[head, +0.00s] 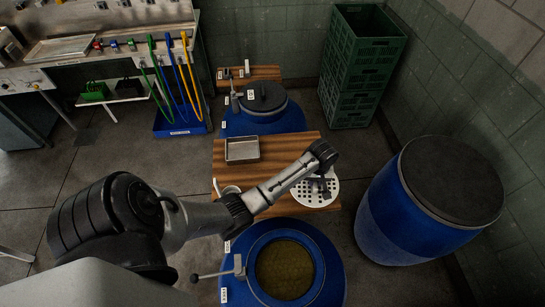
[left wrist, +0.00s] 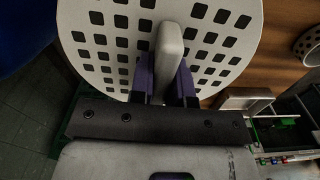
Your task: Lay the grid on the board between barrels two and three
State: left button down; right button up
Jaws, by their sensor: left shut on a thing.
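The grid is a round white plate with square holes (head: 308,196) and an upright handle in its middle (left wrist: 170,42). My left gripper (head: 322,184) is shut on this handle; in the left wrist view its two fingers (left wrist: 166,82) clasp it from both sides. The grid is over the right end of the wooden board (head: 282,151), partly past its edge; I cannot tell whether it touches. The board lies between a lidded blue barrel (head: 236,124) behind and an open blue barrel (head: 327,251) in front, holding yellowish-brown contents. My right gripper is out of view.
A metal tray (head: 242,150) sits on the board's back left, and a pale round item (head: 231,190) is partly hidden by my arm. A closed blue barrel (head: 385,215) stands at the right. Green crates (head: 355,75) are stacked behind. A lever (head: 222,273) sticks out from the front barrel.

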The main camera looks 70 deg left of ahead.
pick_arm(q)
jog(key=shift+a+r+n, duration=0.1)
jog(key=shift+n, duration=0.3)
jog(key=shift+s+d+f+n, duration=0.25)
jog(key=shift+s+f+n, duration=0.25)
jog(key=shift+s+f, duration=0.05)
jog(key=s+a+f, duration=0.1)
jog(key=a+f, duration=0.1)
jog(key=a, duration=0.1)
jog(key=s+a+f, duration=0.2)
jog(key=a, duration=0.1)
jog(key=s+a+f, duration=0.1)
jog(key=a+f, duration=0.1)
jog(key=a, duration=0.2)
jog(key=shift+s+f, duration=0.1)
jog(key=shift+s, duration=0.1)
notch_tip(320, 180, down, 4)
jog(key=shift+r+b, duration=0.2)
jog(key=shift+b, duration=0.3)
jog(key=shift+f, duration=0.15)
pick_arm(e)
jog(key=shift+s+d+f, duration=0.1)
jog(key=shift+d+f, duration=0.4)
pick_arm(q)
jog(key=shift+f, duration=0.2)
jog(key=c, duration=1.1)
grip_release()
